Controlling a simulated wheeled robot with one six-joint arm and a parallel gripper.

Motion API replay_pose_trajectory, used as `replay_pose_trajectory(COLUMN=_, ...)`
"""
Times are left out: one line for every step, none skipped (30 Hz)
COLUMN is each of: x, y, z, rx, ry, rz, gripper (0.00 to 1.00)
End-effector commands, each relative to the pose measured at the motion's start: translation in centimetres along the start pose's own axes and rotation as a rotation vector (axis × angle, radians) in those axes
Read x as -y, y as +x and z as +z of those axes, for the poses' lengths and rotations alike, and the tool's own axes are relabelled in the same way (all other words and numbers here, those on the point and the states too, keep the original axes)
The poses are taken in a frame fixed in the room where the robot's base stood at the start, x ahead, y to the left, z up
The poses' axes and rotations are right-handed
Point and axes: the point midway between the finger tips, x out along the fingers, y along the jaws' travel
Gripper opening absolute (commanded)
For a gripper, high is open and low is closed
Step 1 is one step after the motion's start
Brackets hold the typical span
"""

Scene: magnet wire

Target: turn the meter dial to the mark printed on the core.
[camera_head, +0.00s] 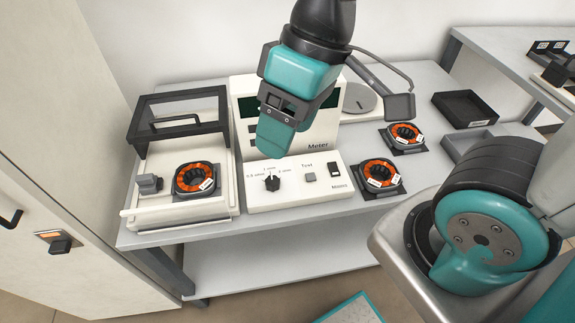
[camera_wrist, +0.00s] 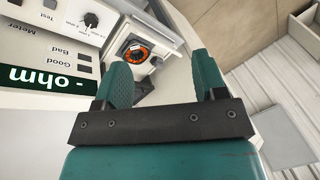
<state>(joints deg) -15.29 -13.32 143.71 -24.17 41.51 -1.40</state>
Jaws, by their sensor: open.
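The white meter (camera_head: 318,140) stands mid-table, with a black dial (camera_head: 272,183) on its low front panel. The ohm marks around the dial are small, and its setting is unclear. The dial also shows at the top left of the wrist view (camera_wrist: 90,19). An orange wound core (camera_head: 195,181) sits in the white fixture left of the meter, also in the wrist view (camera_wrist: 136,52). Its white label is too small to read. My gripper (camera_head: 271,152) is open and empty, above and behind the dial, in front of the meter's upright face. Its spread fingers show in the wrist view (camera_wrist: 160,64).
A Test button (camera_head: 309,177) and a Mains switch (camera_head: 334,169) are right of the dial. The fixture's dark-framed lid (camera_head: 178,98) stands raised. The meter display (camera_wrist: 45,80) reads "- ohm".

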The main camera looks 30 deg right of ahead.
Motion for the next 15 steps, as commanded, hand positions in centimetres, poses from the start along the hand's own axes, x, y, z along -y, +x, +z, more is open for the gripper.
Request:
replay_pose_trajectory(x=-1.8, y=2.0, z=-1.1, rx=0.021, ry=0.017, rz=0.023, gripper=0.65)
replay_pose_trajectory(x=-3.0, y=2.9, z=-1.8, rx=0.032, ry=0.028, rz=0.041, gripper=0.65)
replay_pose_trajectory(x=-4.7, y=4.2, z=-2.9, rx=0.048, ry=0.044, rz=0.069, gripper=0.65)
replay_pose_trajectory(x=-6.0, y=5.2, z=-3.6, rx=0.061, ry=0.055, rz=0.091, gripper=0.65)
replay_pose_trajectory(x=-7.2, y=6.1, z=-4.3, rx=0.073, ry=0.066, rz=0.112, gripper=0.65)
replay_pose_trajectory(x=-8.8, y=7.4, z=-5.2, rx=0.09, ry=0.077, rz=0.14, gripper=0.65)
replay_pose_trajectory(x=-10.0, y=8.3, z=-5.7, rx=0.101, ry=0.086, rz=0.16, gripper=0.65)
replay_pose_trajectory(x=-11.2, y=9.2, z=-6.2, rx=0.113, ry=0.094, rz=0.179, gripper=0.65)
replay_pose_trajectory(x=-12.5, y=10.2, z=-6.7, rx=0.127, ry=0.103, rz=0.203, gripper=0.65)
replay_pose_trajectory(x=-13.4, y=11.0, z=-7.1, rx=0.137, ry=0.108, rz=0.219, gripper=0.65)
replay_pose_trajectory(x=-14.2, y=11.6, z=-7.3, rx=0.145, ry=0.113, rz=0.233, gripper=0.65)
replay_pose_trajectory(x=-15.0, y=12.2, z=-7.6, rx=0.155, ry=0.118, rz=0.249, gripper=0.65)
replay_pose_trajectory(x=-15.4, y=12.6, z=-7.8, rx=0.161, ry=0.12, rz=0.258, gripper=0.65)
replay_pose_trajectory(x=-15.8, y=12.9, z=-7.9, rx=0.166, ry=0.122, rz=0.265, gripper=0.65)
replay_pose_trajectory(x=-16.2, y=13.3, z=-8.0, rx=0.171, ry=0.124, rz=0.272, gripper=0.65)
